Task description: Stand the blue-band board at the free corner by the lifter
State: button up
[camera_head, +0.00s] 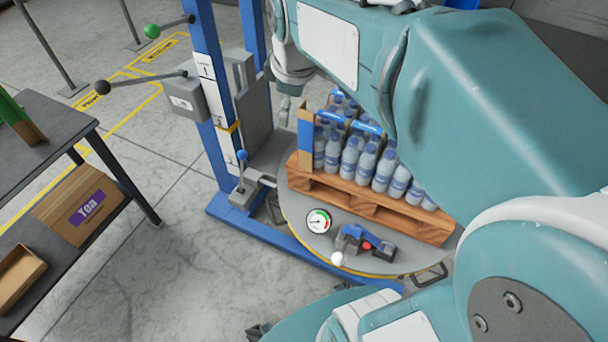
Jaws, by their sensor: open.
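A brown board with a blue section (306,152) stands upright at the left corner of the wooden pallet (372,203), on the side of the lifter (212,95). It is beside the bottles and looks close to vertical. My gripper (285,108) is just above and left of the board's top, with a gap visible between them. It is open and holds nothing that I can see. My arm covers part of the gripper and the back right of the load.
Blue-capped bottles (352,158) fill the pallet on a round grey turntable (300,208). A gauge (318,222) and a blue clamp-like tool (362,243) lie at its front. A dark table (60,112) at left bears a green-banded board (18,118); a Tea carton (78,205) sits below.

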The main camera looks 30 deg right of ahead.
jog(key=s+a+f+m+t, duration=0.1)
jog(key=s+a+f+m, duration=0.1)
jog(key=s+m, duration=0.3)
jog(key=s+a+f+m+t, duration=0.1)
jog(key=s+m, duration=0.3)
jog(key=s, duration=0.5)
jog(key=shift+a+f+m, duration=0.4)
jog(key=shift+a+f, duration=0.05)
jog(key=shift+a, duration=0.05)
